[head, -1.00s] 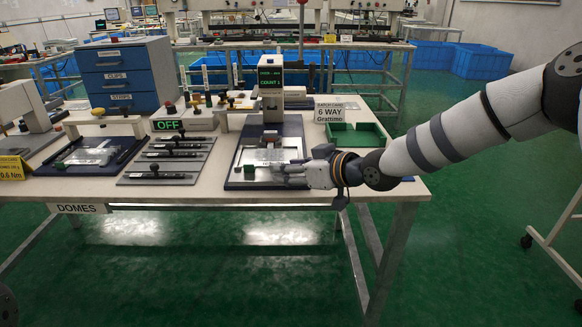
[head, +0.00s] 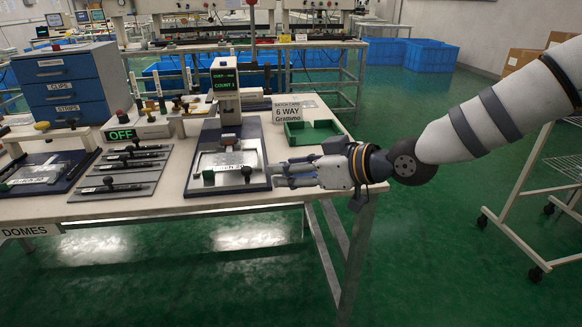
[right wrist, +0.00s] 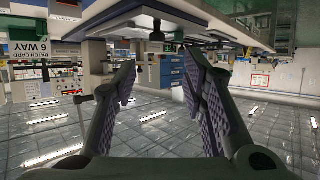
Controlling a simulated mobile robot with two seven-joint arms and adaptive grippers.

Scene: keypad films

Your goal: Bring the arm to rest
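My right arm comes in from the right in the head view. Its gripper (head: 290,173) is at the front right of the workbench (head: 236,200), just right of the dark fixture plate (head: 258,182). In the right wrist view the two padded fingers (right wrist: 162,95) stand apart with nothing between them, so the gripper is open and empty. My left gripper is not in view.
A green tray (head: 313,133) and a "6 WAY" card (head: 288,111) stand behind the gripper. A rack of black tools (head: 122,171) and a blue drawer cabinet (head: 69,84) are to the left. Green floor is open in front; a wheeled cart (head: 540,190) stands at right.

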